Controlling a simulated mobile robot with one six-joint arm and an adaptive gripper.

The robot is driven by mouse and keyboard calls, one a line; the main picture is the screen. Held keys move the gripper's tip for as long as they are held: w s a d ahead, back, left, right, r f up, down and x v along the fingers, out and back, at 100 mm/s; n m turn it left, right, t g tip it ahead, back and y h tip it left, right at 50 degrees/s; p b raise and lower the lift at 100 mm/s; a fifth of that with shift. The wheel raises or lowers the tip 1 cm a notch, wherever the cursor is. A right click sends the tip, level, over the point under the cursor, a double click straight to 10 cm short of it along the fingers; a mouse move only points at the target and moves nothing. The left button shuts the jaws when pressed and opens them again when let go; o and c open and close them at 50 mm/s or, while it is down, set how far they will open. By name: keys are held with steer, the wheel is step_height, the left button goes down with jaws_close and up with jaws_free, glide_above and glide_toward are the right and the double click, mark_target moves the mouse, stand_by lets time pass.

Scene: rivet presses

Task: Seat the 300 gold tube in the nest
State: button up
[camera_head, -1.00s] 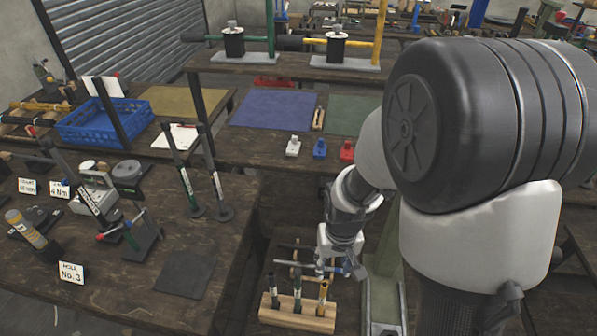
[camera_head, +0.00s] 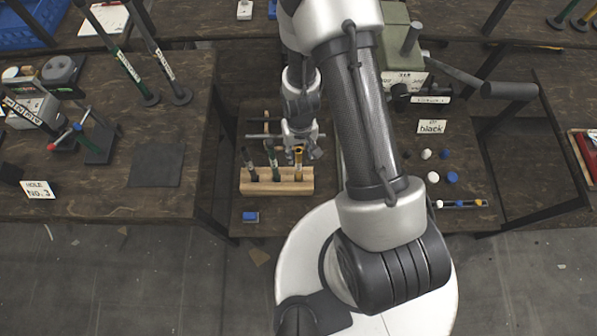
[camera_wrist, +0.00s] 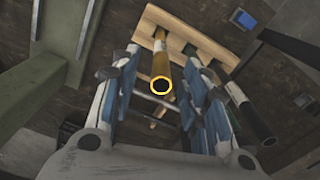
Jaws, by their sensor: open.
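The gold tube (camera_head: 298,163) stands upright in the right-hand hole of a small wooden rack (camera_head: 290,187). My gripper (camera_head: 302,148) is open above and just behind the rack, close to the tube's top. In the wrist view the gold tube (camera_wrist: 162,62) shows its ring-shaped open end between the two spread blue-padded fingers of my gripper (camera_wrist: 163,95). I see no finger closed on it. Two dark tubes, one black (camera_head: 250,165) and one green-marked (camera_head: 273,165), stand in the same rack. I cannot clearly make out the nest.
A green press body (camera_head: 398,48) with a long dark lever stands to the right, with a "black" card (camera_head: 432,126) and several small caps nearby. A small blue block (camera_head: 250,216) lies in front of the rack. A dark mat (camera_head: 156,165) lies left.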

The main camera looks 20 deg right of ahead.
mark_target(299, 159)
step_height(299, 159, down, 6)
steer(key=shift+w+a+r+b, duration=0.1)
steer(key=shift+b, duration=1.05)
steer(key=shift+c, duration=0.4)
jaws_close()
